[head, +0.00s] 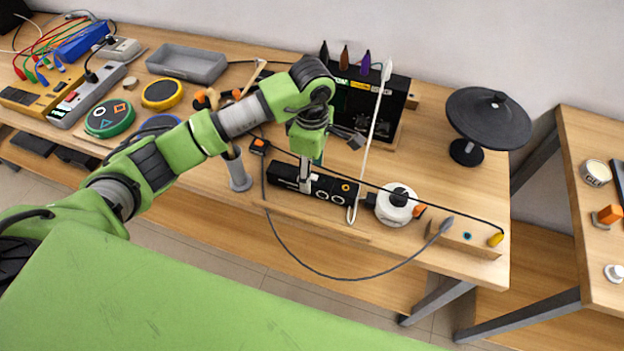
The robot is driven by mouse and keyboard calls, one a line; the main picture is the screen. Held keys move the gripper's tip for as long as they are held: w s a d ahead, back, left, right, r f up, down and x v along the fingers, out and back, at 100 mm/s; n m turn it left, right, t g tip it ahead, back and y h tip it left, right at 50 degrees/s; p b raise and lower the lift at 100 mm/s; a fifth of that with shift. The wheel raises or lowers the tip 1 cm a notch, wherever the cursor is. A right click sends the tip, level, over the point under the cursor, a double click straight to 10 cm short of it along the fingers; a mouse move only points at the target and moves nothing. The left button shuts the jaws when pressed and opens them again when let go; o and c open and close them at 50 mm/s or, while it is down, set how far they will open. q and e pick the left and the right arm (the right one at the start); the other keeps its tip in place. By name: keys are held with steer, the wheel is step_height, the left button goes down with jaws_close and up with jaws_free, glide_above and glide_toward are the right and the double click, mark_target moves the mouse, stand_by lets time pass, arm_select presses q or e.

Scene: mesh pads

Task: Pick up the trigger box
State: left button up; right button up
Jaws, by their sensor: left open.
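The jaws are open. The fingers hide part of the box, and I cannot tell whether they touch it. My right gripper is not in view.
A larger black unit (388,104) stands behind. A white round pot (397,205) sits to the right, with a black disc on a stand (487,118) beyond. A dark cable (330,277) hangs over the front edge. Round pads (109,118) and a grey tray (187,63) are left.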

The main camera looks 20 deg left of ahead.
mark_target(312, 176)
arm_select(q)
step_height(312, 176, down, 3)
steer(key=shift+w+f, duration=0.1)
steer(key=shift+w, duration=0.05)
steer(key=c, duration=1.4)
